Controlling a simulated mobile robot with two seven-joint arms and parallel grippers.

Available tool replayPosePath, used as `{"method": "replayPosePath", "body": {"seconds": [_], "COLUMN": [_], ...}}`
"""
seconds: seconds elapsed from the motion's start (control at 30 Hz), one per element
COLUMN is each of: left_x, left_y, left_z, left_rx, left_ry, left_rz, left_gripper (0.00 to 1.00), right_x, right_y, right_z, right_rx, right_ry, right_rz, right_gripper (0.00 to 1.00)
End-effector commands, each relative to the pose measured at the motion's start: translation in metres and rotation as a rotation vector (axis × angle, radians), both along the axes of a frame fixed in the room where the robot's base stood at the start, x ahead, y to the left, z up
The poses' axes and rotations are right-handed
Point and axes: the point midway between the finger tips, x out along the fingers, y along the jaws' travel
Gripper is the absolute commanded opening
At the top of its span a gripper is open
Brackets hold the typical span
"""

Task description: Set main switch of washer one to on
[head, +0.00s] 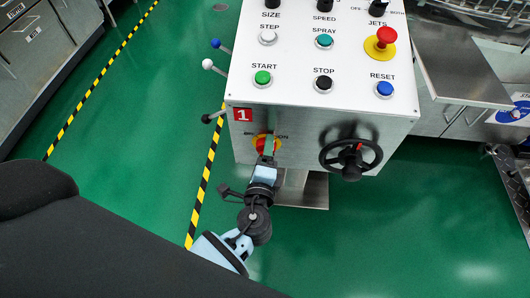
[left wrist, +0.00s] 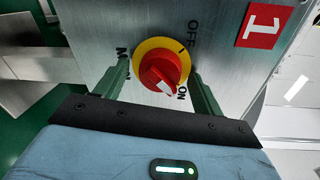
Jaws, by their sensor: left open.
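The main switch (head: 261,143) is a red knob on a yellow disc, low on the front of the washer marked 1. In the left wrist view the knob (left wrist: 159,68) shows close up, with OFF, ON and part of MAIN printed around it. The white mark on its grip lies on the side near the ON label. My left gripper (head: 266,158) is at the switch; its open fingers (left wrist: 161,80) stand one on each side of the knob. Whether they touch it I cannot tell. My right gripper is not in view.
A black handwheel (head: 351,158) sticks out right of the switch. Levers with blue, white and black balls (head: 207,64) stick out at the panel's left. Buttons cover the white top panel (head: 300,88). A steel table (head: 462,70) stands at the right.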

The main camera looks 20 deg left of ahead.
Motion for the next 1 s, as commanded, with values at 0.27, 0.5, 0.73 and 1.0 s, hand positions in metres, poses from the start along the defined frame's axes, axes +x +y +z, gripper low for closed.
{"method": "replayPosePath", "body": {"seconds": [0.27, 0.5, 0.73, 1.0], "left_x": [-0.009, -0.046, -0.070, -0.075], "left_y": [-0.003, -0.013, -0.020, -0.022], "left_z": [0.000, 0.004, 0.007, 0.008], "left_rx": [-0.001, -0.003, 0.000, 0.000], "left_ry": [0.001, 0.002, 0.001, -0.001], "left_rz": [-0.001, 0.000, -0.001, 0.000], "left_gripper": [0.69, 0.69, 0.69, 0.69], "right_x": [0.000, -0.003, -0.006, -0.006], "right_y": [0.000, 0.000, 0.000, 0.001], "right_z": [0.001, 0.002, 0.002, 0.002], "right_rx": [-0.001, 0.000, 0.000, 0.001], "right_ry": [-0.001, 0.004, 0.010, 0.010], "right_rz": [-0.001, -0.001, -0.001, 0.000], "right_gripper": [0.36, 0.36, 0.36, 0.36]}}
